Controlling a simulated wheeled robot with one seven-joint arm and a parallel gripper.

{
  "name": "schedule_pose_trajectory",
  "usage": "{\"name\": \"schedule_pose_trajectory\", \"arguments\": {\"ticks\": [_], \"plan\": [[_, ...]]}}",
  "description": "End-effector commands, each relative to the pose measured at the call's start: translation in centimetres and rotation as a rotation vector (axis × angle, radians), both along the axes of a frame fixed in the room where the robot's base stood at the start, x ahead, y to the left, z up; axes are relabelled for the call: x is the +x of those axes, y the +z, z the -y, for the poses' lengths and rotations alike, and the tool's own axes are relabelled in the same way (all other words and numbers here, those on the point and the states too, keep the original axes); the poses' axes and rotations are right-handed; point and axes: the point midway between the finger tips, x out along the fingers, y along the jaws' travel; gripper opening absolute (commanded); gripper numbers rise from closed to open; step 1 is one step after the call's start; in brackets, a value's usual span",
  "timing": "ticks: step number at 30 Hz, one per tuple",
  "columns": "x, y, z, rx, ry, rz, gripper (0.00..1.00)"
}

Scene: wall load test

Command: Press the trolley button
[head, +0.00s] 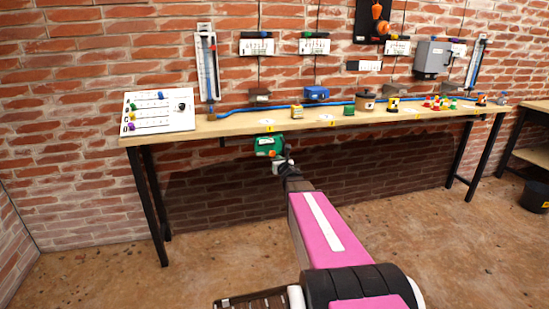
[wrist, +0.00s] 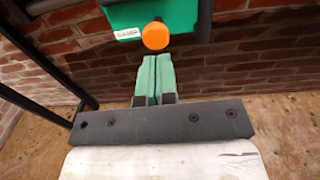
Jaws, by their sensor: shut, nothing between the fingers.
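A green box (head: 268,145) is fixed under the front edge of the bench, with a round orange button (head: 272,153) low on its front. The wrist view shows the same green box (wrist: 178,17) with a small white label, too small to read surely, and the orange button (wrist: 155,36). I cannot tell whether this is the trolley button. My gripper (wrist: 156,58) is shut and empty. Its green-padded fingertips point at the orange button and lie just below it in the wrist view. I cannot tell whether they touch it. In the head view my gripper (head: 279,161) is partly hidden by my wrist.
The wooden bench (head: 225,124) stands against a brick wall. A white panel with coloured knobs (head: 158,112) sits at its left end. A blue strip (head: 245,111) and several small items lie along the top. Dark legs bound the open space underneath. A black bucket (head: 535,197) stands far right.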

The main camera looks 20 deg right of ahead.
Motion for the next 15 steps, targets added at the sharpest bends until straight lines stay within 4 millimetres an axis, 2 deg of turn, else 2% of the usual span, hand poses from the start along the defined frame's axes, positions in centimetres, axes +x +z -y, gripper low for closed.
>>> {"name": "schedule_pose_trajectory", "arguments": {"ticks": [1, 6, 10, 15], "plan": [[-1.7, 0.1, 0.0, 0.000, -0.001, 0.000, 0.00], [-5.0, 0.2, 0.2, 0.000, -0.001, 0.000, 0.00], [-6.4, 0.2, 0.2, 0.000, 0.000, 0.000, 0.00], [-6.7, 0.1, 0.3, -0.001, 0.001, 0.001, 0.00]]}}
